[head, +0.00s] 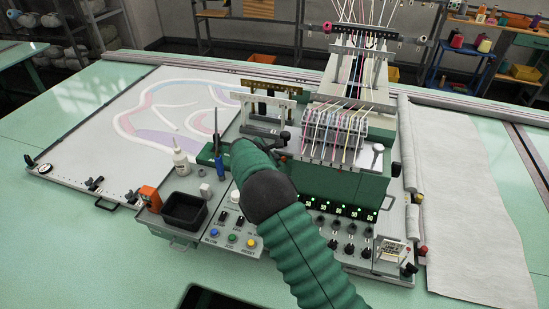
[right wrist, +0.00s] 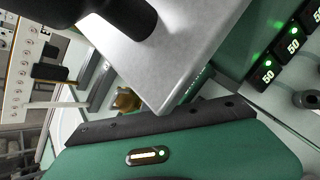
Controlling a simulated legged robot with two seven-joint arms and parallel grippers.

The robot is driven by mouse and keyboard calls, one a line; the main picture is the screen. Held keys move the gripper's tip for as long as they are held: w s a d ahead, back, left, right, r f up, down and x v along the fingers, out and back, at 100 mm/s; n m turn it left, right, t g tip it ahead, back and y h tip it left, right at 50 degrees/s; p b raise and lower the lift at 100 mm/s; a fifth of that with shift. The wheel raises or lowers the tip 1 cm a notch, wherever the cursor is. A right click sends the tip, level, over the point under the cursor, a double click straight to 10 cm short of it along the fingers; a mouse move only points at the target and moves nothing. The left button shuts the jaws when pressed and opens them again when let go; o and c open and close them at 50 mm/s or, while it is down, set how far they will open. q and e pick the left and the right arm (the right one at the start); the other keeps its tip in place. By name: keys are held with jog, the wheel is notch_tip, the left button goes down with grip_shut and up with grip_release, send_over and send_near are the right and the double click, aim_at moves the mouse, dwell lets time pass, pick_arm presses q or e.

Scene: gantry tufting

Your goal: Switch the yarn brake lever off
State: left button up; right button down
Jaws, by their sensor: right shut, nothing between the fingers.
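My right arm comes in from the bottom of the head view and bends up to the left. Its right gripper (head: 266,146) is at the left end of the tufting head, mostly hidden behind my forearm. In the right wrist view the green gripper body (right wrist: 200,150) with its black edge shows, fingertips not clear. A dark rounded handle (right wrist: 125,18), which looks like the yarn brake lever, stands over the grey plate (right wrist: 185,50). In the head view a small dark knob (head: 285,136) shows near the gripper; contact cannot be told. My left gripper is not in view.
Coloured yarns (head: 335,128) run down into the green machine head. Below are lit displays (head: 345,211) and black knobs. A button panel (head: 232,235), a black bin (head: 185,210) and a white bottle (head: 181,160) lie left of my arm. White cloth (head: 465,190) covers the right side.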

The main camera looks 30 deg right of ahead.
jog(key=shift+s+d+r+p, duration=0.1)
jog(key=shift+d+r+p, duration=0.05)
jog(key=shift+r+p, duration=0.25)
jog(key=shift+d+r+p, duration=0.2)
jog(key=shift+r+p, duration=0.15)
